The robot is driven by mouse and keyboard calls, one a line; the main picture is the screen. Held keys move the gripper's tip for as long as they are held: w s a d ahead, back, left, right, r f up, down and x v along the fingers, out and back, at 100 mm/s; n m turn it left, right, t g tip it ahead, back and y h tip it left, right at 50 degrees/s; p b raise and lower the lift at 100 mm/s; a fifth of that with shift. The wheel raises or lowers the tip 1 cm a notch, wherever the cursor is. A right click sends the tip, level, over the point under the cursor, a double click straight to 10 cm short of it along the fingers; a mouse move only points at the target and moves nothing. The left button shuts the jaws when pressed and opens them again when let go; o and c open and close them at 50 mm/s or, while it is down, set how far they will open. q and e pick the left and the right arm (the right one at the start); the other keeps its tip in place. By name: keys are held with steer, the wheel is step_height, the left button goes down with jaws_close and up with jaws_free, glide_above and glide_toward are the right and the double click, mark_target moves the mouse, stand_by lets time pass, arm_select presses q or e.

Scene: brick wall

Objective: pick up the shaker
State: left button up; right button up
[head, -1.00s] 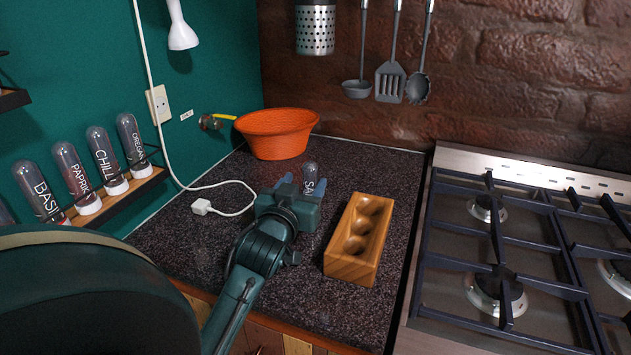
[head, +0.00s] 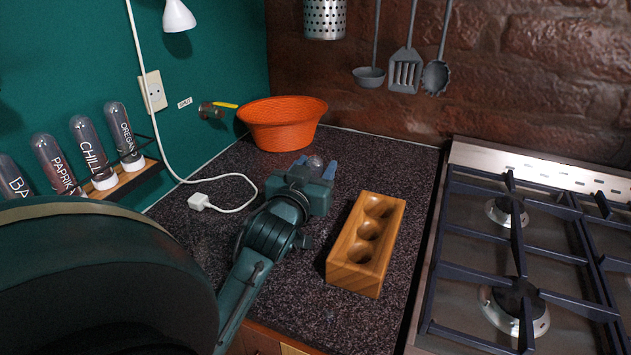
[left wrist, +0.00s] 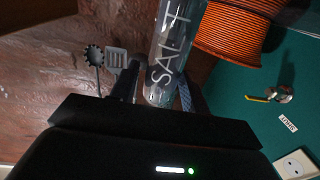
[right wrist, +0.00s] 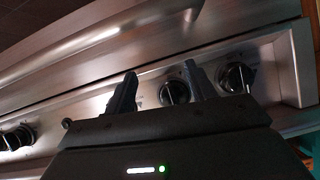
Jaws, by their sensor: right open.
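The salt shaker is a clear tube lettered SALT, showing in the left wrist view (left wrist: 168,55) between the fingers of my left gripper (left wrist: 160,92). In the head view, only the rounded top of the shaker (head: 316,163) shows beyond my left gripper (head: 314,168), between its bluish fingertips; the gripper hides the rest. Both fingers are close to the tube's sides, and I cannot tell whether they touch it. My right gripper (right wrist: 160,88) is open and empty in front of the stove's knobs, in the right wrist view.
A wooden block with three round hollows (head: 352,276) stands right of my left gripper. An orange bowl (head: 283,136) is behind it. A white cable with a plug (head: 199,201) lies to the left. A spice rack (head: 137,178) holds several tubes. The stove (head: 455,275) is at right.

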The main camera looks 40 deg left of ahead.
arm_select(q)
steer(key=c, duration=0.8)
step_height(320, 180, up, 10)
steer(key=shift+p, duration=1)
